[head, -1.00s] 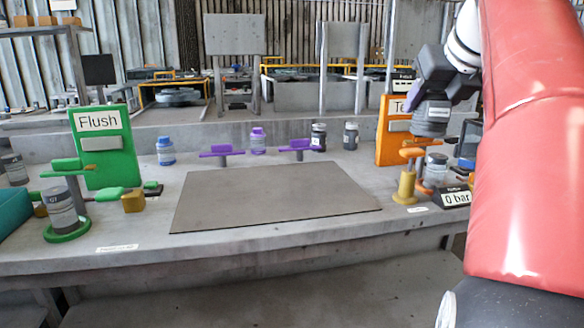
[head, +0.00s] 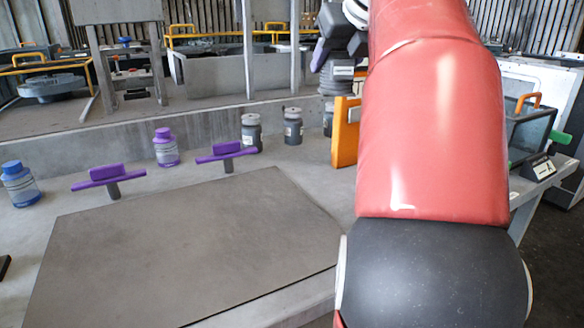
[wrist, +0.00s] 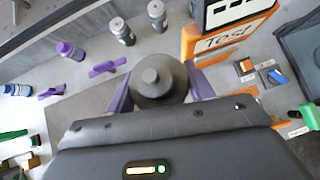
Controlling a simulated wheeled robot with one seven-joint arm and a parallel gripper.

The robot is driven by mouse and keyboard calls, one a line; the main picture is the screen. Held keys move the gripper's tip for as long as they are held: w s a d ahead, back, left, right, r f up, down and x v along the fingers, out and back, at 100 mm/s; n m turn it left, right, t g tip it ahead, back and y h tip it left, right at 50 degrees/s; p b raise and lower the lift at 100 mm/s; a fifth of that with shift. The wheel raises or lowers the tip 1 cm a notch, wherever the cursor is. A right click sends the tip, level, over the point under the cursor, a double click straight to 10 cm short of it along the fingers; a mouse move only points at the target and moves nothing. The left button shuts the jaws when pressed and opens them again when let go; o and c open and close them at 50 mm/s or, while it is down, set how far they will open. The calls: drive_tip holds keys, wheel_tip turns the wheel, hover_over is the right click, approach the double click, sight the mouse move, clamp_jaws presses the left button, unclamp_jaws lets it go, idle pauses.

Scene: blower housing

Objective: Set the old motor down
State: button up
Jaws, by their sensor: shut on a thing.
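My gripper (wrist: 160,88) is shut on a dark grey, round motor (wrist: 158,78), with purple fingers on both sides of it. The wrist view shows its end face and central stub. In the head view the motor (head: 335,84) hangs upright under the wrist, above the back of the bench beside the orange panel. My red arm hides part of that area. Its underside does not show, and I cannot tell how high it is above the bench.
A flat grey mat (head: 190,250) lies empty on the bench. Behind it stand two purple clamps (head: 108,177), (head: 226,153), blue (head: 19,184) and purple (head: 166,148) bottles and grey jars (head: 293,126).

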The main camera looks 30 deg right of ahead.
wheel_tip(320, 180, down, 20)
drive_tip(key=b, duration=0.7)
drive_tip(key=shift+r, duration=0.25)
drive_tip(key=o, duration=1.3)
drive_tip(key=shift+c, duration=0.2)
